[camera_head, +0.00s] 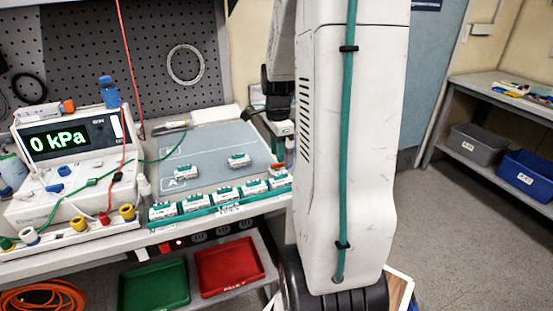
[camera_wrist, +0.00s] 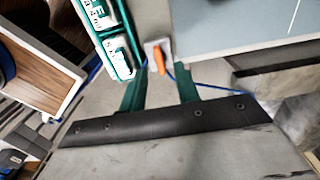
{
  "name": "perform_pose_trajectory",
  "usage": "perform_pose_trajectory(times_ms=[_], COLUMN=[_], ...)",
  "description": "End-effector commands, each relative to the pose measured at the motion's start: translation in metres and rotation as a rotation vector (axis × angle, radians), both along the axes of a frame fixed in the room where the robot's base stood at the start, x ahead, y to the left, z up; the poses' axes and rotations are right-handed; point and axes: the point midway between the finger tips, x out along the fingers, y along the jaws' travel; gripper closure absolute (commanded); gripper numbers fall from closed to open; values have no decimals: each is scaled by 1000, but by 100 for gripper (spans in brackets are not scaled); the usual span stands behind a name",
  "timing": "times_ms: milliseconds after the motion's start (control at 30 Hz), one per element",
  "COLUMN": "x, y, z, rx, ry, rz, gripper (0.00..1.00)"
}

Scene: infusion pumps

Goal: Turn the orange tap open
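In the wrist view, an orange tap lever (camera_wrist: 158,60) sits on a small pale block, with blue tubing running off on both sides. My gripper (camera_wrist: 160,82) has its two green fingers apart, one on each side of the tap's line. The lever lies between or just beyond the fingertips; I cannot tell the depth or any contact. Nothing is held.
A teal rack (camera_wrist: 101,40) of white units is close beside the tap. A blue-grey mat (camera_head: 215,150) lies on the bench. A pressure box (camera_head: 70,138) reads 0 kPa at left. Green (camera_head: 153,287) and red (camera_head: 229,266) trays sit below. Open floor shows at right.

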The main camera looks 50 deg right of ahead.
Motion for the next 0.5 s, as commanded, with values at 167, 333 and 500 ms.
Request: perform_pose_trajectory(times_ms=[167, 333, 500], x=[0, 0, 0], y=[1, 1, 1], z=[-25, -33, -33], rx=[2, 0, -1], ry=[2, 0, -1], rz=[2, 2, 3], gripper=[68, 68, 68])
